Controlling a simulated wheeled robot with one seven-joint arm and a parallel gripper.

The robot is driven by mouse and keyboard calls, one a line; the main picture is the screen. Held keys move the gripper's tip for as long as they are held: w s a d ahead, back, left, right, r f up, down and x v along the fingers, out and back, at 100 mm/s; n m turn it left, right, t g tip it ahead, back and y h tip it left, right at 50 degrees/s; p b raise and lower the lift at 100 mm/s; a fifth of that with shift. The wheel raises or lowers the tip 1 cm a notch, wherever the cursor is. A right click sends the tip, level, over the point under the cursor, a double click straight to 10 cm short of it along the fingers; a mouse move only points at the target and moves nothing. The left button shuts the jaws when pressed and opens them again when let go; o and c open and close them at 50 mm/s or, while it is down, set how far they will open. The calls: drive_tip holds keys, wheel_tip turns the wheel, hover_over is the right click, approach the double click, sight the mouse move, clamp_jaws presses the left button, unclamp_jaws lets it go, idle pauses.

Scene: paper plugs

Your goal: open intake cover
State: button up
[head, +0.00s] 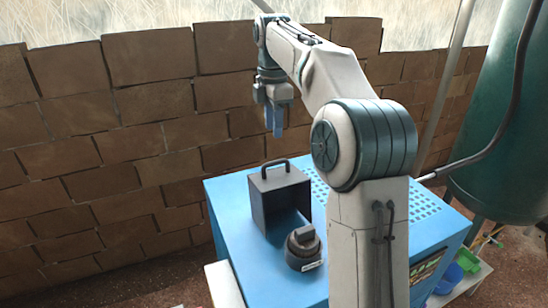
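My gripper (274,128), with blue fingers pointing down, hangs in the air above and behind the blue machine (250,250). The fingers overlap from this angle, so I cannot tell whether they are open or shut; nothing is visible below them. On the machine's top stands a dark box-shaped housing (266,203) with an arched handle on top and an open-looking front side. In front of it sits a round black cap (303,243) with a raised grip and a pale label. Which of these is the intake cover I cannot tell. My gripper touches neither.
A perforated grille (425,208) covers the machine's right top, partly behind my arm. A green tank (508,120) with a dark hose stands at right. A low pale bench (470,280) holds a blue tub (468,259). A brick wall (120,130) closes the back.

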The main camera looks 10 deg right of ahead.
sight(274, 162)
wheel_tip(274, 162, down, 10)
drive_tip(key=shift+r, duration=0.2)
clamp_jaws()
